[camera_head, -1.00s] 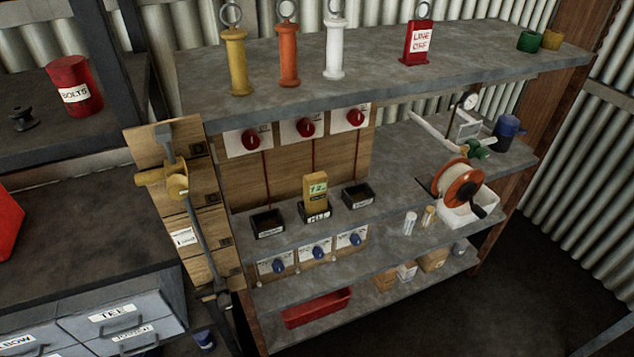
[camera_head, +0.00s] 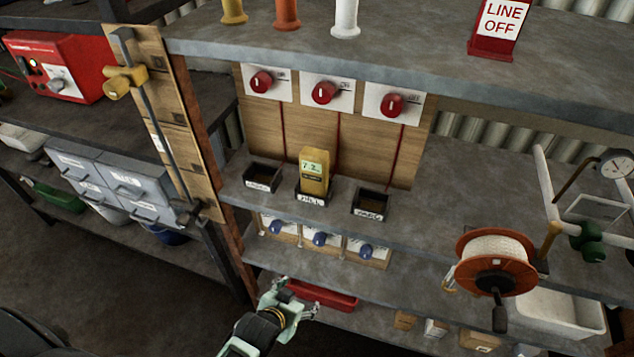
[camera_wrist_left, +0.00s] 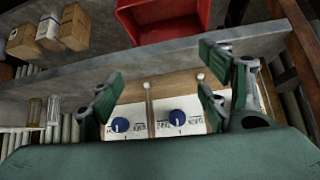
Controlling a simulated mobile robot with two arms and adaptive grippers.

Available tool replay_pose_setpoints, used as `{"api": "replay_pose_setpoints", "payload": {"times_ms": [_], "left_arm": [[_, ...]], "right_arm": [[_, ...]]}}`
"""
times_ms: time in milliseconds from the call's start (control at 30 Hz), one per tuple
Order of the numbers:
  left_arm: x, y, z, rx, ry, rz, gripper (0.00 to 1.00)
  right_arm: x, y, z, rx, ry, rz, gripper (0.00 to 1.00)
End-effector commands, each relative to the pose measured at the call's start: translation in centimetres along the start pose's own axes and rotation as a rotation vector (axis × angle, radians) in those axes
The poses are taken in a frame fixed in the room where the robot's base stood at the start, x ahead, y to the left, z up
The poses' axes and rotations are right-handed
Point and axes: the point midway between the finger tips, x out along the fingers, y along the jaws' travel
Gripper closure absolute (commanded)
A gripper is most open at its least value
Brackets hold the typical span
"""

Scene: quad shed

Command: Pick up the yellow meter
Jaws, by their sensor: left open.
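The yellow meter (camera_head: 314,171) stands upright in the middle black holder (camera_head: 312,199) on the middle shelf, its small display facing out. My left gripper (camera_head: 296,296) is open and empty in the head view, low in front of the shelves, below and a little left of the meter and near the red tray. In the left wrist view its two fingers (camera_wrist_left: 160,95) are spread apart with nothing between them. The meter does not show in the wrist view. My right gripper is not in view.
Black holders stand left (camera_head: 263,177) and right (camera_head: 369,203) of the meter. Red knobs (camera_head: 323,93) are above it, blue knobs (camera_head: 320,239) below. A red tray (camera_head: 325,297) lies on the bottom shelf. An orange cable reel (camera_head: 466,247) stands at right.

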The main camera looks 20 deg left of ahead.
Motion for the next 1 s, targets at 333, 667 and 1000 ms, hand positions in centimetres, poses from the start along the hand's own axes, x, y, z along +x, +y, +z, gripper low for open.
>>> {"api": "replay_pose_setpoints", "payload": {"times_ms": [333,667,1000], "left_arm": [[-11.2,-2.3,-17.9,-0.042,0.379,-0.055,0.30],[-17.6,-3.1,-29.5,-0.062,0.813,-0.089,0.30],[-15.7,-3.5,-32.6,-0.062,0.842,-0.091,0.30]], "right_arm": [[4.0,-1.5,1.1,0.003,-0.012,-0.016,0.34],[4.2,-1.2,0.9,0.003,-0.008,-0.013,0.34],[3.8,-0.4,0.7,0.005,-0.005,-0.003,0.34]]}}
